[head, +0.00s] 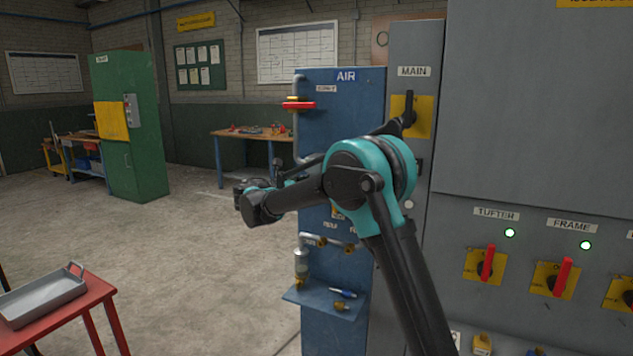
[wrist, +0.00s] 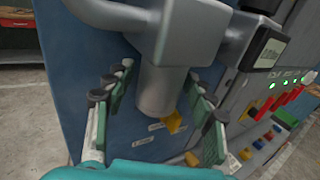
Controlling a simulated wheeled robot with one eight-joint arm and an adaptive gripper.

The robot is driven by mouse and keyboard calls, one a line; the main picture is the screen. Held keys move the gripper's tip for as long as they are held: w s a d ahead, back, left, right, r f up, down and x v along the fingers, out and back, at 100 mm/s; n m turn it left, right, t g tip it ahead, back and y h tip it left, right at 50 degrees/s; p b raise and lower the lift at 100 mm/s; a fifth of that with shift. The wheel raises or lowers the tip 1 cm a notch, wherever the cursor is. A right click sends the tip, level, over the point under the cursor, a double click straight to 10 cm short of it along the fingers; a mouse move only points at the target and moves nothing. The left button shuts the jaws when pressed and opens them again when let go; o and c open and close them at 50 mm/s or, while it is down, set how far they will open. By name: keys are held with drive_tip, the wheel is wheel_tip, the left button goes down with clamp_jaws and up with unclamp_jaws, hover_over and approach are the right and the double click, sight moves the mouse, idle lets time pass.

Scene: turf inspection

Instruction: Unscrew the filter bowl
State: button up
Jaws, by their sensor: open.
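In the wrist view a grey filter bowl (wrist: 157,92) hangs upright below a grey filter head (wrist: 190,32) in front of a blue panel. My gripper (wrist: 160,76) is open, with one green-padded finger on each side of the bowl. Gaps show between both fingers and the bowl. A small yellow part (wrist: 174,123) shows by the bowl's lower right; I cannot tell whether it belongs to it. In the head view my arm reaches across the blue AIR cabinet (head: 345,110); its fingers and the filter they straddle cannot be made out there.
A grey pipe (wrist: 95,14) runs into the filter head from the left. A blue shelf (head: 322,303) with small fittings juts from the cabinet; a small cylinder (head: 301,262) stands above it. Red-handled switches (head: 487,263) are at right. A red table (head: 75,310) holds a grey tray (head: 40,298).

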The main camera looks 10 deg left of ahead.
drive_tip(key=shift+f, duration=1.35)
drive_tip(key=n+t+y, duration=0.2)
drive_tip(key=t+y, duration=0.1)
drive_tip(key=shift+s+d+n, duration=0.1)
drive_tip(key=shift+n, duration=0.3)
drive_tip(key=n+t+y, duration=0.1)
drive_tip(key=n+y, duration=0.1)
drive_tip(key=y, duration=0.1)
drive_tip(key=shift+t+y, duration=0.3)
drive_tip(key=shift+t, duration=0.1)
drive_tip(key=n+t+y, duration=0.1)
drive_tip(key=n+y, duration=0.2)
drive_tip(key=y, duration=0.1)
drive_tip(key=shift+n+y, duration=1.3)
drive_tip(key=shift+y, duration=0.7)
drive_tip(key=n+y, duration=0.2)
drive_tip(key=y, duration=0.1)
drive_tip(key=shift+n+g+y, duration=0.9)
drive_tip(key=shift+n+y, duration=0.7)
drive_tip(key=shift+y, duration=0.8)
